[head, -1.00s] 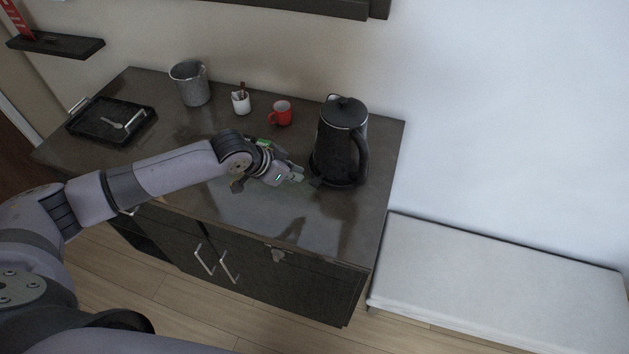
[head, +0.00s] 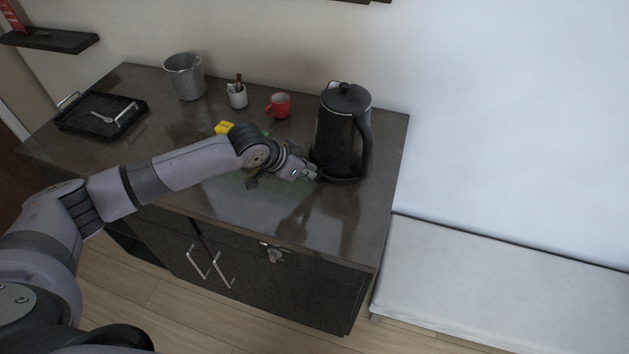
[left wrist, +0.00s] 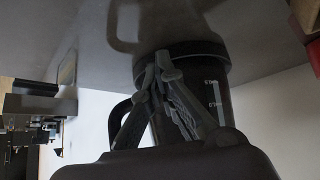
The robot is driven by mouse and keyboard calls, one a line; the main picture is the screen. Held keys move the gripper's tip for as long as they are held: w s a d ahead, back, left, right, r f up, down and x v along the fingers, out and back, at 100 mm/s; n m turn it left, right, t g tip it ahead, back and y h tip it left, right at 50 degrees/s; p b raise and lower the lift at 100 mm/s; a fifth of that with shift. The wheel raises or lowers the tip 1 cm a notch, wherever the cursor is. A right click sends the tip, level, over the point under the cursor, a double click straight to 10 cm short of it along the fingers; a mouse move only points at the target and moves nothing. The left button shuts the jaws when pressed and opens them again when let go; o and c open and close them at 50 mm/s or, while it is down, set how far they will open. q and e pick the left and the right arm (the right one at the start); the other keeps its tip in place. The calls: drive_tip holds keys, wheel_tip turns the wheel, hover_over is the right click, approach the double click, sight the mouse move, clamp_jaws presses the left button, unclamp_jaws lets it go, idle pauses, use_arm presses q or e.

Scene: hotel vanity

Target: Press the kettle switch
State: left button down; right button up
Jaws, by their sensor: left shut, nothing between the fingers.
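The black kettle (head: 337,138) stands upright on the dark vanity top (head: 235,178), with its handle on the right and its lid closed. In the left wrist view the kettle (left wrist: 218,100) appears upside down, with white level marks on its side. My left gripper (head: 314,173) is shut and empty at the lower left of the kettle, close to its base. In the left wrist view the fingertips (left wrist: 163,60) meet in front of the kettle's base; I cannot tell whether they touch it. The switch itself is not clearly visible. My right gripper is not in view.
A red mug (head: 279,105), a white cup with utensils (head: 237,95) and a grey bucket (head: 185,77) stand along the back. A black tray (head: 72,125) is at the left. A yellow object (head: 224,128) lies behind my arm. The front right of the top is clear.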

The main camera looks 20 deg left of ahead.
use_arm(q)
drive_tip(key=shift+f, duration=0.1)
idle(0.3)
drive_tip(key=shift+d+f+b, duration=0.1)
drive_tip(key=shift+f+b, duration=0.3)
drive_tip(key=shift+f, duration=0.5)
drive_tip(key=shift+s+r+p, duration=0.1)
drive_tip(key=shift+r+p, duration=0.2)
drive_tip(key=shift+p, duration=0.15)
drive_tip(key=shift+s+a+r+p, duration=0.45)
drive_tip(key=shift+s+a+p, duration=0.3)
drive_tip(key=shift+p, duration=0.5)
drive_tip(key=shift+s+a, duration=0.15)
drive_tip(key=shift+s, duration=0.3)
drive_tip(key=shift+f, duration=0.1)
